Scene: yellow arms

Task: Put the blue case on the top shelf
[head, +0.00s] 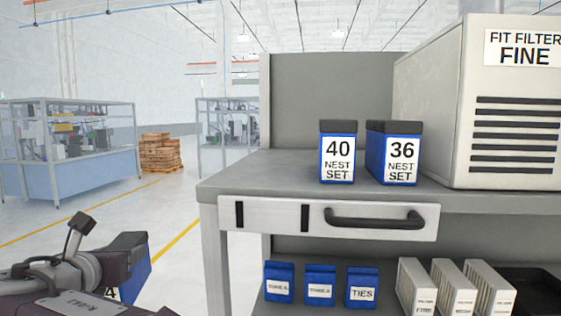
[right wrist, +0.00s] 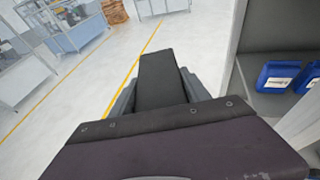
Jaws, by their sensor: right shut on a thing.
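The blue case (head: 136,268) is at the lower left of the head view, tilted, with a dark top and a white label partly showing a "4". My right gripper is shut on it; in the right wrist view the gripper (right wrist: 157,85) has a finger on each side of the case's black top (right wrist: 158,68). The case is left of the shelf unit, lower than its top shelf (head: 255,172) and apart from it. On the top shelf stand a blue case marked 40 (head: 338,160) and blue cases marked 36 (head: 402,160). My left gripper is not in view.
A large beige filter box (head: 510,100) fills the top shelf's right end. Bare top shelf lies left of the 40 case. Below are a drawer with a black handle (head: 375,219), small blue boxes (head: 320,285) and white filters (head: 450,285). Open floor lies to the left.

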